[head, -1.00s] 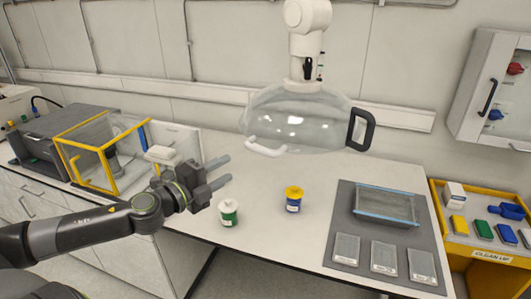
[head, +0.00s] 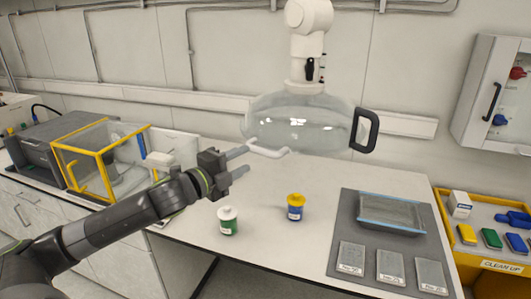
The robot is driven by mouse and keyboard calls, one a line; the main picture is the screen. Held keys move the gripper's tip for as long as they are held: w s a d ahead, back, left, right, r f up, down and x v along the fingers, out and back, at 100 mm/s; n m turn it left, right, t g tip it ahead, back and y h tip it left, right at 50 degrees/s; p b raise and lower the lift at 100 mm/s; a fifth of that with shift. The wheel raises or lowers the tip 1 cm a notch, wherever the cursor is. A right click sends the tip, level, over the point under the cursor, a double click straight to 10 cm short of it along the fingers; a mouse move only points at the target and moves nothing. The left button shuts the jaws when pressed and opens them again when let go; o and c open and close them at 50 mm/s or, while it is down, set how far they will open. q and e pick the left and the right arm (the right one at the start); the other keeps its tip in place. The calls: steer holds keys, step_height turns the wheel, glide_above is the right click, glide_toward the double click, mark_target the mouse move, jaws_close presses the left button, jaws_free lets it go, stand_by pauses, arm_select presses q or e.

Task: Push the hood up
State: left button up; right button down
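The hood (head: 300,123) is a clear dome hanging from a white jointed arm above the bench. It has a white handle (head: 268,152) at its front left and a black handle (head: 364,130) on its right. My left gripper (head: 241,162) is open, its two grey fingers pointing right. The fingertips are close to the left end of the white handle; whether they touch it I cannot tell. Nothing shows between the fingers. My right gripper is not in view.
A green-labelled jar (head: 228,221) and a blue jar with a yellow lid (head: 295,207) stand on the bench (head: 265,240) below the hood. A grey mat (head: 350,205) with a tray lies to the right. A yellow-framed box (head: 100,160) stands at the left.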

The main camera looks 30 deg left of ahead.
mark_target(258, 152)
arm_select(q)
steer(key=shift+w+d, duration=0.15)
steer(key=shift+w, duration=0.6)
steer(key=shift+w+d+p, duration=0.25)
steer(key=shift+w, duration=1)
steer(key=shift+w+d+p, duration=0.2)
steer(key=shift+w+d, duration=0.05)
steer(key=shift+w, duration=1)
steer(key=shift+w+d+p, duration=0.25)
steer(key=shift+w, duration=1)
jaws_close()
